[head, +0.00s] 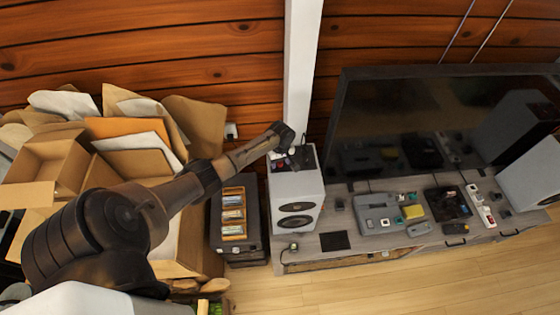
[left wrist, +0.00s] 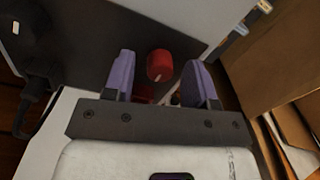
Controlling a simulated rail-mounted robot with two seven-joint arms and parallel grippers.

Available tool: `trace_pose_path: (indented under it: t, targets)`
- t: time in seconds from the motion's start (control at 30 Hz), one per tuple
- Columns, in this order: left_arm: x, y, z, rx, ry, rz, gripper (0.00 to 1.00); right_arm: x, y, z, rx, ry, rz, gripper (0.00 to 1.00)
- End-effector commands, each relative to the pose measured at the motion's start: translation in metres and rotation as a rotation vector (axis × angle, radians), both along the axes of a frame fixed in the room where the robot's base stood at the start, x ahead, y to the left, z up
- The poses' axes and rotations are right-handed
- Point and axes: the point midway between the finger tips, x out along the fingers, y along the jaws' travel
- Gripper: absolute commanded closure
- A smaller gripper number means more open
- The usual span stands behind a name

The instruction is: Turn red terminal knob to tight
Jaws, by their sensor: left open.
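The red terminal knob (left wrist: 160,66) shows in the left wrist view as a small red cylinder with a pale mark, on a dark panel. My left gripper (left wrist: 160,58) is open, with one purple finger on each side of the knob. Gaps show between the knob and both fingers. A second red part (left wrist: 144,92) shows just below the knob, partly hidden by the gripper. In the head view my left gripper (head: 291,150) is at the top rear of the white speaker (head: 310,195), and the knob cannot be seen there. My right gripper is in neither view.
A white post (head: 301,70) stands behind the speaker. Left of it are a dark case with a wooden tray (head: 233,212) and piled cardboard boxes (head: 50,165). Right are a large screen (head: 420,120) and several devices on the grey bench (head: 375,245). The floor in front is clear.

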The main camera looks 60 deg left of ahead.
Motion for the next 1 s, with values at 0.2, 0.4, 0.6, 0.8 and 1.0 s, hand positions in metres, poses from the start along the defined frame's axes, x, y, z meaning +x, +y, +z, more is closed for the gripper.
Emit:
trace_pose_path:
  t: [0.2,0.4,0.6,0.8,1.0]
  targets:
    - [0.000,0.000,0.000,0.000,0.000,0.000,0.59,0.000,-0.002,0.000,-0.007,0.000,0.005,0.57]
    - [0.000,0.000,0.000,0.000,0.000,0.000,0.78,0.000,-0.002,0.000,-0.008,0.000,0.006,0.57]
    - [0.000,0.000,0.000,0.000,0.001,0.000,0.97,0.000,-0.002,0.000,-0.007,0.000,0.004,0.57]
    - [0.000,0.000,0.001,0.000,0.001,-0.014,0.97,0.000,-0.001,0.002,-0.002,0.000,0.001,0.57]
    - [0.000,0.000,0.002,-0.001,0.002,-0.101,0.97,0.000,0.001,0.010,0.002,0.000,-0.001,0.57]
